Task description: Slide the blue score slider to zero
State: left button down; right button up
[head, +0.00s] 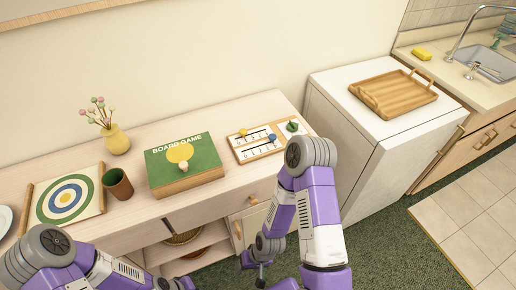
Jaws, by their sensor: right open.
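The score board (240,156) is a white, wood-edged panel with two slider tracks and number marks, lying on the sideboard. The blue score slider (272,137) is a round knob on the nearer track, toward its right part. A yellow slider (243,131) sits on the farther track, toward the left. The numbers are too small to read. My right gripper (254,268) is open, low in front of the sideboard and apart from the board. My right arm's elbow rises just right of the board. My left arm enters at lower left; its gripper fingers are not visible.
The sideboard (140,215) also holds a green board game box (205,166), brown cup (117,184), target board (92,190), yellow vase (116,139) and small green object (292,126). A white cabinet (335,95) with a wooden tray (395,93) stands right.

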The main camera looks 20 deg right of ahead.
aim_at(272, 137)
jog(key=k, duration=0.5)
jog(key=z, duration=1.8)
jog(key=i, duration=1)
jog(key=u, duration=2)
